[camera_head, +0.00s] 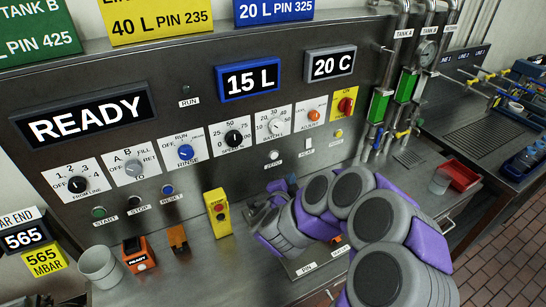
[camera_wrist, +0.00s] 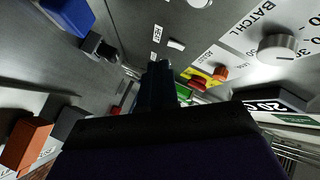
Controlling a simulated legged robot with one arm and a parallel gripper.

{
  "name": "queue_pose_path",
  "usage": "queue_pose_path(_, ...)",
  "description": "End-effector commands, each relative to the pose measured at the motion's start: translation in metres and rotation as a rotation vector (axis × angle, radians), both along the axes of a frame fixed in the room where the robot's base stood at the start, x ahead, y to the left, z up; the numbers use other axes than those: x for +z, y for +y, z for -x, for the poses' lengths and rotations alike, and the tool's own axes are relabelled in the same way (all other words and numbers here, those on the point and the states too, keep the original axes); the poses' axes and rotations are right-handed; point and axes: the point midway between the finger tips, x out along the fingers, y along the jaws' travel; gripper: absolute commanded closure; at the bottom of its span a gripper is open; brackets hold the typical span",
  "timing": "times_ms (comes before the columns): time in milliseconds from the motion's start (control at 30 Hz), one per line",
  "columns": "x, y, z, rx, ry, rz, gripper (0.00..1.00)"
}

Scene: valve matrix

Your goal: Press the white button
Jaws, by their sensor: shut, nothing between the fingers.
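A small round white button (camera_head: 273,155) sits on the lower panel above the ZERO label, left of a small white switch (camera_head: 307,143). In the wrist view a round white control (camera_wrist: 198,3) shows at the top edge, and the white switch (camera_wrist: 176,44) lies below it. My gripper (camera_wrist: 160,67) is shut and empty, its dark fingers pointing toward the panel. The fingertips look apart from the white button. In the head view my grey and purple arm stretches over the counter below the button and hides most of the gripper.
A row of knobs, including the batch knob (camera_wrist: 277,47), runs along the steel panel. A yellow box with a red button (camera_head: 217,212) and an orange box (camera_head: 138,254) stand on the counter left of my arm. Pipes with green gauges (camera_head: 378,106) rise at right.

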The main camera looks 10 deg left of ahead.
Motion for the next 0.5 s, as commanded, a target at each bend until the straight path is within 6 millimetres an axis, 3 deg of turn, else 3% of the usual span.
queue_pose_path(500, 0.002, 0.036, -0.050, 0.001, -0.003, 0.002, 1.00)
